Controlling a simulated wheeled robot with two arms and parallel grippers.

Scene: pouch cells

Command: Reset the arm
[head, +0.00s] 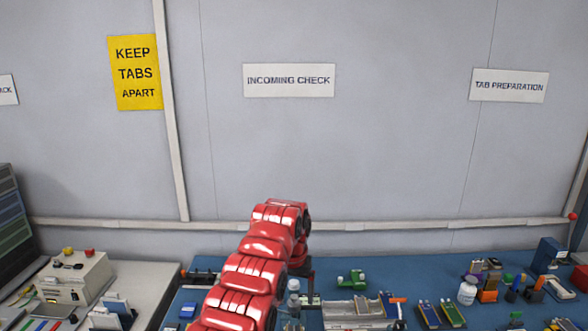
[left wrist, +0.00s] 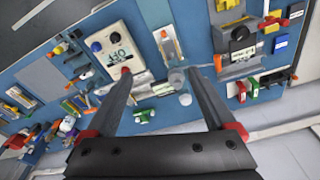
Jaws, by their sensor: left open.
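My red left arm rises from the bottom of the head view and bends down behind itself over the blue bench. The gripper is open and holds nothing. Most of it is hidden behind the arm in the head view. My right arm and gripper are in neither view.
The blue bench holds a clear bottle (head: 293,303), a green part (head: 351,279), a grey tray (head: 372,308), blue-and-yellow pieces (head: 441,314) and a white jar (head: 467,291). A beige control box (head: 75,277) stands left. A wall sign (head: 289,80) reads INCOMING CHECK.

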